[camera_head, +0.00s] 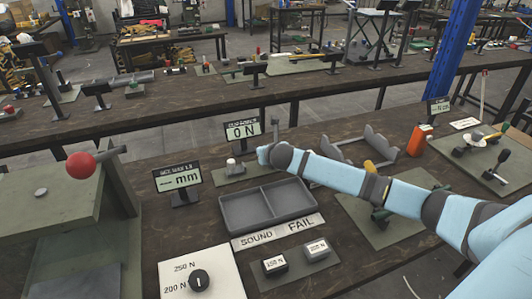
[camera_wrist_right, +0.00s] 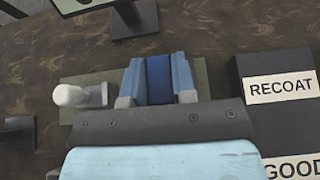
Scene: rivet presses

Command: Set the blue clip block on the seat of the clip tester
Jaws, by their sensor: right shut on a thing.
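The blue clip block (camera_wrist_right: 158,80) sits between the two light-blue fingers of my right gripper (camera_wrist_right: 159,82) in the right wrist view. The gripper is shut on it. In the head view my right gripper (camera_head: 264,155) is over the right end of a small green plate (camera_head: 232,176), and the block is hidden there. The plate lies below a display reading 0 N (camera_head: 243,130), apparently the clip tester. A white rounded plunger (camera_wrist_right: 78,96) stands left of the block in the wrist view. The seat is hidden, so contact with the block cannot be told. My left gripper is out of view.
A grey two-compartment tray (camera_head: 234,212) lies in front, with SOUND and FAIL labels. A dial panel (camera_head: 176,265) is near the front.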

